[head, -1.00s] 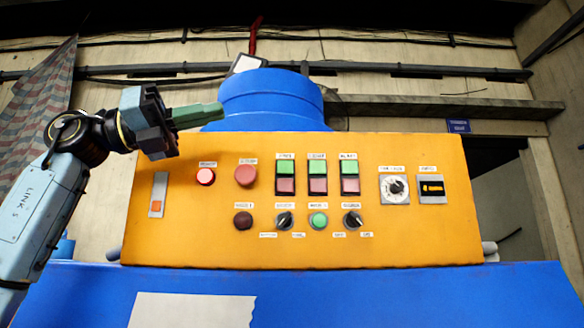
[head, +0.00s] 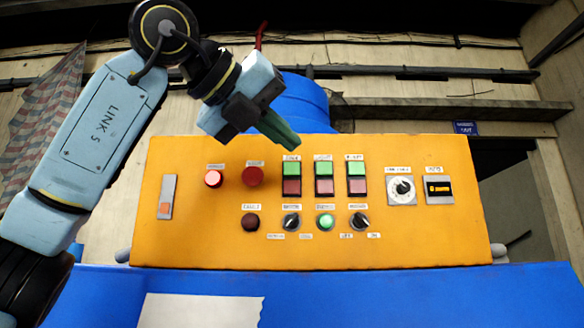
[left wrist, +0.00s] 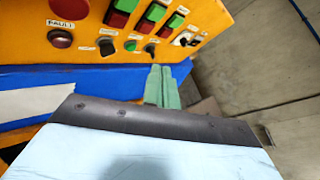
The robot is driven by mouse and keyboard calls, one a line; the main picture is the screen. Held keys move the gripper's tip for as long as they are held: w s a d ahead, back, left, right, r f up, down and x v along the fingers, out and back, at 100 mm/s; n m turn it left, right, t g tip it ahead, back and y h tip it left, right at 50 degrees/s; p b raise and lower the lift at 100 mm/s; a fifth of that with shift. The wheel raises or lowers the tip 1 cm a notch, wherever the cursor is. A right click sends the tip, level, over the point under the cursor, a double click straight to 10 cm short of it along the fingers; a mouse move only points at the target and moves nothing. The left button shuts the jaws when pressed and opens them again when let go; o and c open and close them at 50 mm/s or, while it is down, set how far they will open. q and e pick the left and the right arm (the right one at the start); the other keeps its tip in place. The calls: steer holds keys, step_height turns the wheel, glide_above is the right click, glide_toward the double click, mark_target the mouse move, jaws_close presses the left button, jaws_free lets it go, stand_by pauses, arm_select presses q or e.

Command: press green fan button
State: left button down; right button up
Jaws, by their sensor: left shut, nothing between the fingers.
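The yellow control panel (head: 330,245) carries three switch pairs, each with a green button above a red one. The green buttons are the left one (head: 291,169), the middle one (head: 323,168) and the right one (head: 356,168). Their labels are too small to read surely, so I cannot tell which is the fan. My left gripper (head: 293,144) is shut and empty. Its green fingertips appear just above the left pair's label in the head view, and the gap to the panel is unclear. The fingers also show in the left wrist view (left wrist: 160,78). My right gripper is out of view.
A red lamp (head: 214,179), a red mushroom button (head: 252,176), dark knobs, a round green button (head: 325,221) and a dial (head: 401,189) are on the same panel. A blue drum (head: 305,100) stands behind it. A blue surface (head: 400,295) lies in front.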

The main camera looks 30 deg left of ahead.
arm_select(q)
steer(key=p, duration=0.3)
glide_toward(298, 171)
steer(key=shift+s+d+x, duration=0.1)
steer(key=shift+d+x, duration=0.1)
steer(key=shift+x, duration=0.65)
steer(key=shift+s+d+x, duration=0.1)
steer(key=shift+d+x, duration=0.05)
steer(key=shift+x, duration=0.75)
steer(key=shift+d+x, duration=0.2)
steer(key=shift+x, duration=0.65)
steer(key=shift+f, duration=0.15)
steer(key=shift+w+a, duration=0.2)
steer(key=shift+w, duration=0.2)
steer(key=shift+w+a+p, duration=0.2)
steer(key=shift+w+p, duration=0.2)
steer(key=shift+s+d, duration=0.1)
steer(key=shift+s, duration=0.05)
stand_by(0.3)
steer(key=shift+s+d+b, duration=0.35)
steer(key=shift+s+b, duration=0.05)
steer(key=shift+s, duration=0.25)
steer(key=shift+s+d+b, duration=0.35)
steer(key=shift+s, duration=0.4)
steer(key=shift+s+d+b, duration=0.3)
steer(key=shift+s+d, duration=0.1)
steer(key=shift+s, duration=0.35)
steer(key=shift+s+d+b, duration=0.35)
steer(key=shift+s, duration=0.4)
